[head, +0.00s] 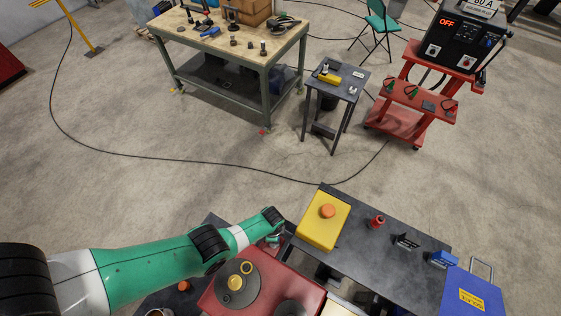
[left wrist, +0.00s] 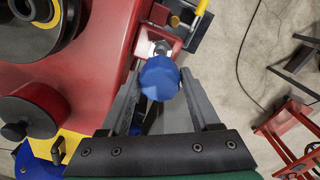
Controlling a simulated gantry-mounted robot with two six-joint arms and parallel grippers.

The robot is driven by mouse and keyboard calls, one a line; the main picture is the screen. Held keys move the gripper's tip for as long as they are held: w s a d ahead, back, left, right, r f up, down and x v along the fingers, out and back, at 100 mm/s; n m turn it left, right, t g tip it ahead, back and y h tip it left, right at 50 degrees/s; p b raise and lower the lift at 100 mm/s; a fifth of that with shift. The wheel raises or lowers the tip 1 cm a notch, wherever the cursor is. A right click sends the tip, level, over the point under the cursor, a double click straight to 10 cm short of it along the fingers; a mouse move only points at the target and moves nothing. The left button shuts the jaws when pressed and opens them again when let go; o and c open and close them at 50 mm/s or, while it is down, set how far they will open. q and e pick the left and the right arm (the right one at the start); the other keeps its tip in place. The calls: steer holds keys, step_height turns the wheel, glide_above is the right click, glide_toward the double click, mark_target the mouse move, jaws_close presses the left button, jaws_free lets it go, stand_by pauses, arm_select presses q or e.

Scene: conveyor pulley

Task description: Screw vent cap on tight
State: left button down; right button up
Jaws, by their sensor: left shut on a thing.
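A blue faceted cap (left wrist: 160,78), which looks like the vent cap, sits between the fingertips of my left gripper (left wrist: 161,86). The fingers are shut on its sides. A silvery fitting (left wrist: 162,47) shows just beyond the cap, beside the red housing (left wrist: 108,60). I cannot tell how far the cap is seated on it. In the head view my left gripper (head: 274,238) is at the edge of the red housing (head: 210,298), and the cap is hidden there. My right gripper is not in view.
Round pulleys (head: 238,288) sit on the red housing. Open floor lies beyond the bench.

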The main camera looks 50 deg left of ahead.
arm_select(q)
steer(key=shift+f, duration=0.15)
step_height(320, 180, down, 6)
steer(key=b, duration=0.6)
steer(key=shift+f+b, duration=0.15)
steer(key=shift+b, duration=0.15)
stand_by(1.1)
steer(key=shift+f+b, duration=0.35)
steer(key=shift+f+b, duration=0.8)
steer(key=shift+c, duration=0.2)
jaws_free()
steer(key=shift+r, duration=0.1)
